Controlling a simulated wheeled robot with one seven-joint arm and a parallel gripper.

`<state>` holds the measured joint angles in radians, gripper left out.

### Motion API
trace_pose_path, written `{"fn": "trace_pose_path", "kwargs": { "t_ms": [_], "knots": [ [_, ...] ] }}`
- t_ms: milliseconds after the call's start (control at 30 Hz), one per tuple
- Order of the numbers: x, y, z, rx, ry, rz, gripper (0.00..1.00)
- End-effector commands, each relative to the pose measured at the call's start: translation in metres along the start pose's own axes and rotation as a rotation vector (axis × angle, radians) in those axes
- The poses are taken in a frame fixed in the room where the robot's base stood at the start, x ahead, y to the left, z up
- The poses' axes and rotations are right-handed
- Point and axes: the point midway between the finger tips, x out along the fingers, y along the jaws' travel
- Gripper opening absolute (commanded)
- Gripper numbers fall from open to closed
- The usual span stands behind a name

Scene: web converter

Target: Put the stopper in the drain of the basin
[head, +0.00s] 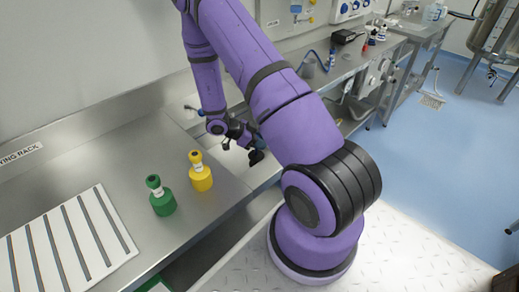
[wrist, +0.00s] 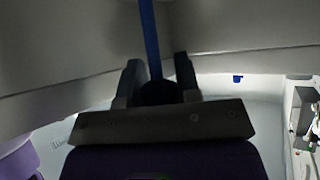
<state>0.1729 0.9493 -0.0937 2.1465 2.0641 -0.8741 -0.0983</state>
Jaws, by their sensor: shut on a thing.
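My gripper (head: 250,143) is over the basin (head: 222,160), which is set into the steel counter and partly hidden by my arm. It also shows in the wrist view (wrist: 158,78), where its two dark fingers are shut on a dark, rounded thing (wrist: 158,93), which looks like the stopper. In the head view a black piece, likely the stopper (head: 256,157), shows at the fingertips above the basin. A blue strip rises behind the fingers in the wrist view. The drain is not visible in either view.
A yellow bottle (head: 201,173) and a green bottle (head: 162,197) stand on the counter left of the basin. A white slotted rack (head: 68,243) lies at the lower left. A blue handle (head: 194,110) is behind the basin. A blue hose and other items occupy the far counter.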

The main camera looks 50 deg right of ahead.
Motion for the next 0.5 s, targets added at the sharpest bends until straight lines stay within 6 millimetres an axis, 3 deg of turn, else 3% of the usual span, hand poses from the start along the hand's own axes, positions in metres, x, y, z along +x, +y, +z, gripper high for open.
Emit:
{"fn": "trace_pose_path", "kwargs": {
  "t_ms": [300, 500],
  "knots": [
    [0.022, 0.000, 0.029, -0.001, 0.001, 0.000, 0.03],
    [0.023, 0.000, 0.030, 0.000, 0.000, -0.001, 0.03]
  ]
}}
